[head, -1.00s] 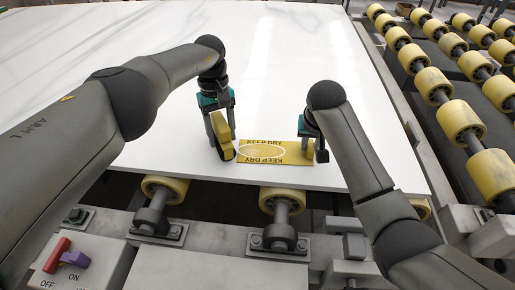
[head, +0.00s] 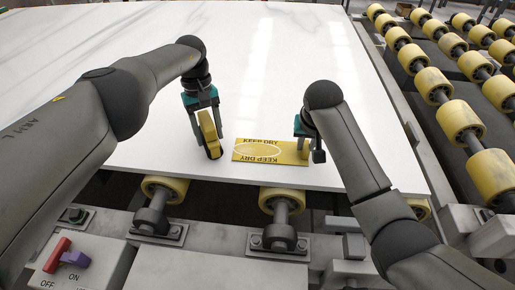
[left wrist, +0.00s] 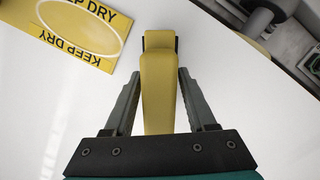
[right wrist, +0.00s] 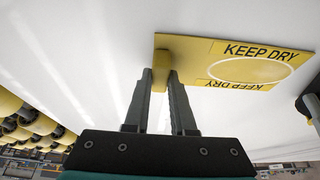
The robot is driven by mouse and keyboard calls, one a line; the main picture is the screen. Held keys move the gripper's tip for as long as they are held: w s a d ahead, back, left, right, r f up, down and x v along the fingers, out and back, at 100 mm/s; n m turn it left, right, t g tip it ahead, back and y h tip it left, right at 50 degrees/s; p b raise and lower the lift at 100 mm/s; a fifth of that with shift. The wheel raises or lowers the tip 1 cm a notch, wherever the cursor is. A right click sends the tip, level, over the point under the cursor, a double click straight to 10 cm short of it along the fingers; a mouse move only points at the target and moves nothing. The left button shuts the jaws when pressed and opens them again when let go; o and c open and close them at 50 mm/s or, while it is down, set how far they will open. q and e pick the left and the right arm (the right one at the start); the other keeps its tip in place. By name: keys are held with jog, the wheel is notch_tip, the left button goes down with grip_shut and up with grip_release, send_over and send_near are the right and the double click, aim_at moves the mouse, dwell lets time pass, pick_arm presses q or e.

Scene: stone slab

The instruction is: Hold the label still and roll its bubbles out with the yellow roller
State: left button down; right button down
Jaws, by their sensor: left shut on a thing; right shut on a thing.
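The yellow label (head: 284,146) printed KEEP DRY lies flat on the white slab near its front edge, with a pale oval outline in its middle. It also shows in the left wrist view (left wrist: 108,53) and the right wrist view (right wrist: 200,52). My left gripper (head: 207,120) is shut on the yellow roller (head: 210,135) and holds it left of the label, apart from it. The fingers flank the roller in the left wrist view (left wrist: 159,85). My right gripper (head: 307,146) is shut on a yellow upright tab (right wrist: 161,66) at the label's right end.
The white slab (head: 260,60) is clear behind and left of the label. Its front edge lies close below the label, over yellow rollers (head: 282,198) on a grey frame. A roller conveyor (head: 437,88) runs along the right. A switch box (head: 80,265) stands front left.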

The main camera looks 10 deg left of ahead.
pick_arm(q)
jog(key=shift+s+a+f, duration=0.1)
jog(key=shift+a+f, duration=0.1)
jog(key=shift+a, duration=0.25)
jog(key=shift+s+a+f, duration=0.1)
jog(key=shift+a+f, duration=0.05)
jog(key=shift+a, duration=0.4)
jog(key=shift+a+r, duration=0.25)
jog(key=shift+r, duration=0.05)
jog(key=a+r, duration=0.1)
jog(key=r, duration=0.1)
jog(key=a+r, duration=0.1)
jog(key=r, duration=0.1)
jog(key=shift+w+a+r, duration=0.1)
jog(key=shift+w+a, duration=0.1)
jog(key=shift+a, duration=0.15)
jog(key=shift+a+r, duration=0.85)
jog(key=shift+r, duration=0.3)
jog(key=shift+a+r, duration=0.85)
jog(key=shift+r, duration=0.25)
jog(key=c, duration=0.8)
grip_release()
grip_shut()
